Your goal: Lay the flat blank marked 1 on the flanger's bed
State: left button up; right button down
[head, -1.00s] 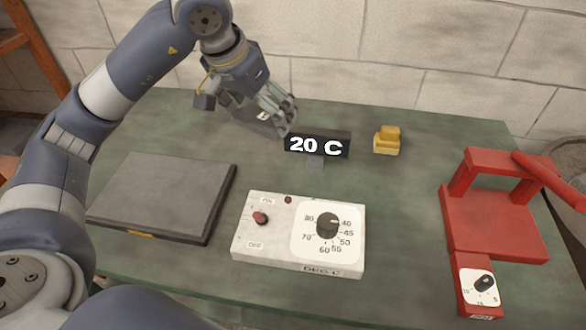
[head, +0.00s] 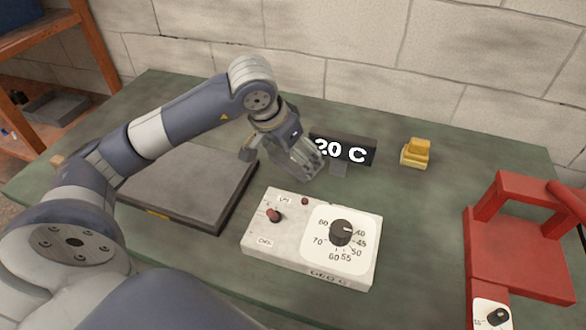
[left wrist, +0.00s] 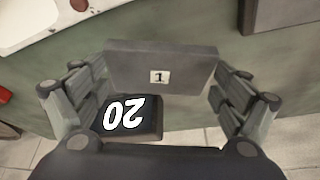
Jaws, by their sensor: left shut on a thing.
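The flat blank (left wrist: 160,65) is a thin grey plate with a white label reading 1. My left gripper (left wrist: 160,82) is shut on it, fingers at its two sides, in the left wrist view. In the head view the left gripper (head: 308,168) holds it above the bench, between the dark slab and the 20 C sign; the fingers mostly hide the blank there. The red machine (head: 520,262) at the right, with a lever bar and a small dial, looks like the flanger. Its flat red bed looks empty and is well apart from the gripper. My right gripper is not in view.
A white control box (head: 280,248) with a switch and knob stands at front centre. A dark slab (head: 190,185) lies left, partly behind my arm. The black 20 C sign (head: 362,153) and a yellow block (head: 416,153) stand behind. Green bench top between box and red machine is clear.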

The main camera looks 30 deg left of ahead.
aim_at(293, 181)
pick_arm(q)
jog(key=shift+f+p, duration=0.3)
jog(key=shift+f, duration=2.35)
jog(key=shift+f, duration=0.15)
jog(key=o, duration=1.4)
